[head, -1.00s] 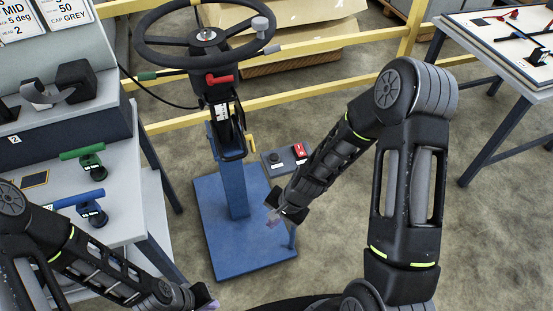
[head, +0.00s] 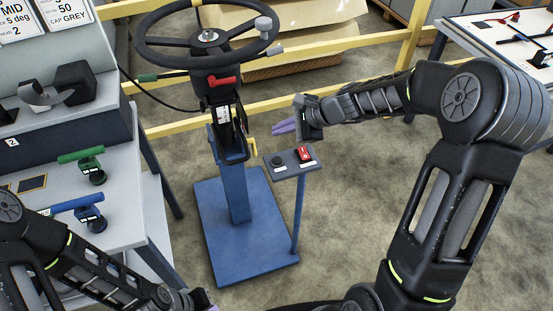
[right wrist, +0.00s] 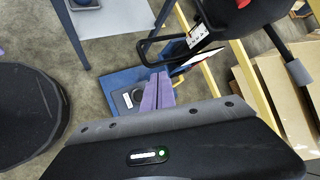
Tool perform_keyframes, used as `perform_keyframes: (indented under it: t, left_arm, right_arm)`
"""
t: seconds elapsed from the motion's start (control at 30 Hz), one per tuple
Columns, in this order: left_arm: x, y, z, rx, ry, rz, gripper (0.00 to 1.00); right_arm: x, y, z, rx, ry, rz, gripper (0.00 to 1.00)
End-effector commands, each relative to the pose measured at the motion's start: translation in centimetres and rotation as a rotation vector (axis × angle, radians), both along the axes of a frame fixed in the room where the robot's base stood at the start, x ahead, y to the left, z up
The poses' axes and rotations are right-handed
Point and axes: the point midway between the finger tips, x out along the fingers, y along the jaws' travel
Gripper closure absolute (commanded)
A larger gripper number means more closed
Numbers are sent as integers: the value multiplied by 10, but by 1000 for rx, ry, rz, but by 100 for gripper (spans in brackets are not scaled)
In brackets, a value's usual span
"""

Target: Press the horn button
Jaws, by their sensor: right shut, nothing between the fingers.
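A small grey control panel (head: 290,168) stands on a thin blue post beside the steering column. It carries a round black button (head: 278,161) and a red switch (head: 304,154); their labels are too small to read. The steering wheel (head: 207,40) has a round hub at its centre. My right gripper (head: 284,127) is shut and empty, above and behind the panel, pointing left toward the column. In the right wrist view its purple fingers (right wrist: 158,92) partly cover the panel (right wrist: 124,101). My left gripper (head: 205,299) is at the bottom edge, mostly cut off.
A red lever (head: 222,81) sits under the wheel. The blue base plate (head: 240,240) is on the floor. A bench (head: 128,205) with green-handled and blue-handled parts is at left. Yellow rails (head: 330,97) run behind. Another table (head: 500,50) is at the right.

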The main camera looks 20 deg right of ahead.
Motion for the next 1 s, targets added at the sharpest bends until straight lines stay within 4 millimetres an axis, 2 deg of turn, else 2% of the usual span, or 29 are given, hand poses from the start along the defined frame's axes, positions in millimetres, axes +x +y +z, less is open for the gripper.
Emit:
perform_keyframes:
  t: [0.37, 0.8, 1.0]
  left_arm:
    - [1, 0, -8, -1, -1, -1, 100]
    - [2, 0, -54, -3, -7, -1, 100]
    - [2, 0, -72, -2, -8, 0, 100]
  right_arm:
    - [0, 0, -11, -2, 1, 2, 100]
    - [-1, 1, -67, -2, 2, 2, 100]
    - [0, 1, -85, -2, 1, 2, 100]
